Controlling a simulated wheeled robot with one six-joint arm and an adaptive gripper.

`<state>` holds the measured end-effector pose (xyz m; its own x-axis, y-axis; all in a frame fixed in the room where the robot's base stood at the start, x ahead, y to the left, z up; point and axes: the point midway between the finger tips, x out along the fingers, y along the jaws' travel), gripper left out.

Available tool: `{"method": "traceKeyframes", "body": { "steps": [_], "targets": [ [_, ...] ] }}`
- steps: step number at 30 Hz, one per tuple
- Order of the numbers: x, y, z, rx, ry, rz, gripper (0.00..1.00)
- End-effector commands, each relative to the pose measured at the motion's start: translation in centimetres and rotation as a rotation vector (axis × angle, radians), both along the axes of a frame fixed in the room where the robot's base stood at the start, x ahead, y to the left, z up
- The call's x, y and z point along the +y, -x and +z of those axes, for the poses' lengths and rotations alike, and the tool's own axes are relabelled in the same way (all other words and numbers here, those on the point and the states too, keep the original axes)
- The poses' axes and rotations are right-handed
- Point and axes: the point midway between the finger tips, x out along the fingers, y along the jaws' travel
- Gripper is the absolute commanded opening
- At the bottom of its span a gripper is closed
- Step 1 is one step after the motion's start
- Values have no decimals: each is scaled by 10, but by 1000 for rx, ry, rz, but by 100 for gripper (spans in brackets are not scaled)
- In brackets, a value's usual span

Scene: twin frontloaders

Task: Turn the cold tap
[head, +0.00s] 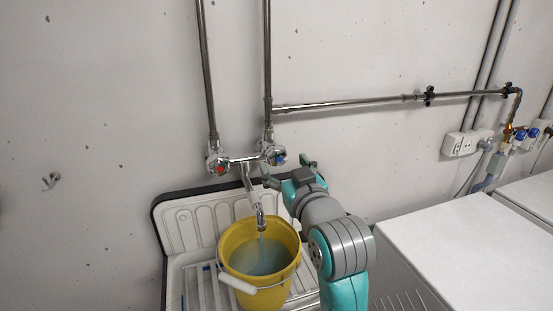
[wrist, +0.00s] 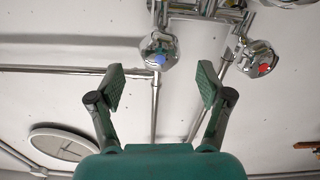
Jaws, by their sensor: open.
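The cold tap (head: 276,157) is a chrome knob with a blue mark on the right end of the wall mixer. In the wrist view the cold tap (wrist: 159,54) lies ahead, between the lines of my two fingers. My gripper (head: 285,172) is open and empty, just below and to the right of the cold tap. The wrist view shows both fingers of my gripper (wrist: 162,90) spread apart, with no visible contact on the knob. The hot tap (head: 218,167) with a red mark is at the left end; it also shows in the wrist view (wrist: 257,60).
A yellow bucket (head: 232,268) of bluish water stands in the sink (head: 180,215) under the spout (head: 253,193), from which a thin stream seems to run. Metal pipes (head: 267,65) rise up the wall. White machines (head: 470,245) stand at the right.

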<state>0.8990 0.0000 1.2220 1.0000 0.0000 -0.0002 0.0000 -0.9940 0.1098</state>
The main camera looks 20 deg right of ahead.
Motion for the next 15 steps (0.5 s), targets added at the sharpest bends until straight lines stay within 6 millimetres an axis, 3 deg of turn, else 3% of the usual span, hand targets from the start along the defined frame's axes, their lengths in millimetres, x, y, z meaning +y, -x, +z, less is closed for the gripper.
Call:
{"method": "traceKeyframes", "body": {
  "steps": [6,15],
  "targets": [
    [0,-36,0,0,0,0,78],
    [0,-56,0,0,0,0,78]
  ]
}}
